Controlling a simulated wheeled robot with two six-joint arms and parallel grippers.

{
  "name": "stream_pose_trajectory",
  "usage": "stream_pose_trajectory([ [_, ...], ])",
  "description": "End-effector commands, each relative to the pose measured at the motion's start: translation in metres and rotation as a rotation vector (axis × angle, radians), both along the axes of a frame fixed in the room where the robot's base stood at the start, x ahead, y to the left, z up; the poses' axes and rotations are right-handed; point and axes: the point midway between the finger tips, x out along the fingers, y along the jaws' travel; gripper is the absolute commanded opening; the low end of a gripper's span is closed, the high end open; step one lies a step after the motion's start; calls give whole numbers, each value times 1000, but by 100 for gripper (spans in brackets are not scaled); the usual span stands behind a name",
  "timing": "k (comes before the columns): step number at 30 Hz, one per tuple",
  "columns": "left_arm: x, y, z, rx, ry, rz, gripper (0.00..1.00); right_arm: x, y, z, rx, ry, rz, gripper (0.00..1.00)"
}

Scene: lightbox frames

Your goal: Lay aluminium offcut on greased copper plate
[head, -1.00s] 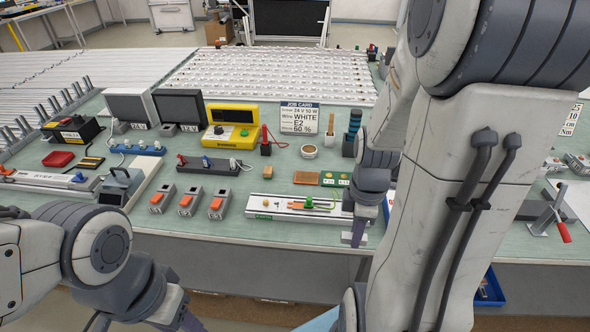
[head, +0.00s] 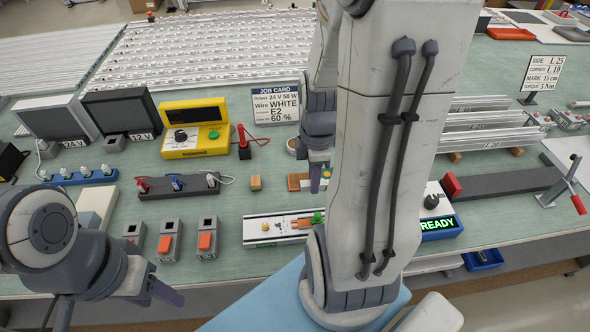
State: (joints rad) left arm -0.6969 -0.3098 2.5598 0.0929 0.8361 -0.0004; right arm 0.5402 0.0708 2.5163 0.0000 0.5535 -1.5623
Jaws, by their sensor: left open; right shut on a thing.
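The copper plate (head: 293,182) lies flat on the green bench in the middle of the head view, partly hidden by my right gripper. Grease on it cannot be made out. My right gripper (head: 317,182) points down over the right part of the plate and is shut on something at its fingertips. It is most likely the aluminium offcut, hidden here behind the fingers. Whether it touches the plate cannot be told. My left gripper (head: 166,295) is open and empty at the lower left, in front of the bench edge.
A small brass-coloured block (head: 255,183) lies left of the plate. A white rail fixture (head: 262,238) stands in front of it. A yellow tester (head: 194,128) and a job card (head: 275,101) stand behind. A device reading READY (head: 440,225) is at right, past my arm.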

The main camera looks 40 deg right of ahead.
Motion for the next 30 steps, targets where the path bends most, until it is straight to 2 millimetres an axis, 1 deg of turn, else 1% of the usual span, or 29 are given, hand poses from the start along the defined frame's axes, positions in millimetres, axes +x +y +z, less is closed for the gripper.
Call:
stream_pose_trajectory([
  [10,0,0,8,0,0,0,51,64,-31,-43,3,4,3,0],
  [15,0,0,12,0,0,0,51,87,-45,-59,2,3,1,0],
  [20,0,0,14,0,0,0,51,94,-49,-67,2,3,-1,0],
  [27,0,0,19,0,0,0,51,94,-49,-99,3,5,-1,0],
  [30,0,0,19,0,0,0,51,94,-50,-105,1,2,-1,0],
])
